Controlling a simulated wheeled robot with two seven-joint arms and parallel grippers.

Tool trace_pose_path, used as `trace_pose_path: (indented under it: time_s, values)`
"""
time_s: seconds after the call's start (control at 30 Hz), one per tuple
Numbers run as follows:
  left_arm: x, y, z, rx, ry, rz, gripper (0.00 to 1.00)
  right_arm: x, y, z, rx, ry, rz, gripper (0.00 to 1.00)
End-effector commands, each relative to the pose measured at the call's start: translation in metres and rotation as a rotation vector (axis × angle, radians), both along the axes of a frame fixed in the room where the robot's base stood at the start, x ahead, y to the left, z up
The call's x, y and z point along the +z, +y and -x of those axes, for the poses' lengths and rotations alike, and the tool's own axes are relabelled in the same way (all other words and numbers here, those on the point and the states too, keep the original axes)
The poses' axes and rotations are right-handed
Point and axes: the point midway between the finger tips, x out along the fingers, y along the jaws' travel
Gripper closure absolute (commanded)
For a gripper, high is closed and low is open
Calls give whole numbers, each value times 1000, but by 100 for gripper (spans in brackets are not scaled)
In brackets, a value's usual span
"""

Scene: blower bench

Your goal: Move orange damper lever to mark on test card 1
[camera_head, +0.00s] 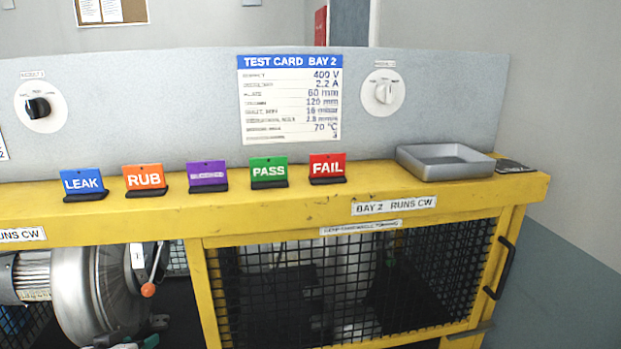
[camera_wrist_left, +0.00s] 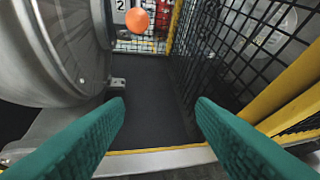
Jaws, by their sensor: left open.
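The orange damper lever knob (camera_head: 148,290) sits at the lower end of a thin silver lever on the blower housing (camera_head: 95,295), in the left open bay. In the left wrist view the orange knob (camera_wrist_left: 137,20) is at the top, beyond the fingertips and a little left of centre. My left gripper (camera_head: 138,343) is mostly cut off at the bottom of the head view, below the knob. Its two teal fingers (camera_wrist_left: 160,108) are apart with nothing between them. A white card edge (camera_head: 2,146) shows at the far left; its text is out of view. My right gripper is not in view.
The yellow bench (camera_head: 290,209) carries coloured signs, including FAIL (camera_head: 327,168), and a grey tray (camera_head: 447,162). Test card bay 2 (camera_head: 290,100) is on the back panel. A black mesh door (camera_head: 350,280) closes the right bay. The blower housing (camera_wrist_left: 60,50) borders the fingers' left.

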Motion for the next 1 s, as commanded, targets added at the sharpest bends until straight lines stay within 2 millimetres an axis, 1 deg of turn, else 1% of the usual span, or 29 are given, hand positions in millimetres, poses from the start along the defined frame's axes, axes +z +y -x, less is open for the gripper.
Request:
trace_pose_path:
  time_s: [0.03, 0.07, 0.1, 0.17, 0.2, 0.23, 0.3, 0.43, 0.53, 0.7, 0.77, 0.8, 1.0]
  values:
    - [-25, -22, 21, -34, 75, -22, 49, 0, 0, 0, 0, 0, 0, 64]
    - [-39, -35, 34, -55, 122, -41, 49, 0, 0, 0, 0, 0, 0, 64]
    - [-56, -52, 54, -83, 184, -64, 49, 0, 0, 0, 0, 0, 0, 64]
    - [-75, -72, 81, -119, 264, -97, 49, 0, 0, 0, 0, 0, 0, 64]
    - [-85, -84, 98, -139, 311, -114, 49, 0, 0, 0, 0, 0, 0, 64]
    - [-91, -91, 110, -152, 342, -126, 49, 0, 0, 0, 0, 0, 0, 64]
    - [-102, -107, 135, -181, 405, -147, 49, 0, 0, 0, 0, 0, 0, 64]
    - [-114, -129, 176, -221, 502, -176, 49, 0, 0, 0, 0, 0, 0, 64]
    - [-118, -142, 204, -246, 567, -189, 49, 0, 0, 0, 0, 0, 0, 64]
    - [-119, -162, 249, -282, 667, -205, 49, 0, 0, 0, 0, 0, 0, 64]
    - [-118, -168, 265, -293, 702, -208, 49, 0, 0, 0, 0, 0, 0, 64]
    - [-124, -169, 267, -296, 715, -212, 49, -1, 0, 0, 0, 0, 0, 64]
    - [-170, -169, 254, -299, 729, -213, 49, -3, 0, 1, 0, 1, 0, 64]
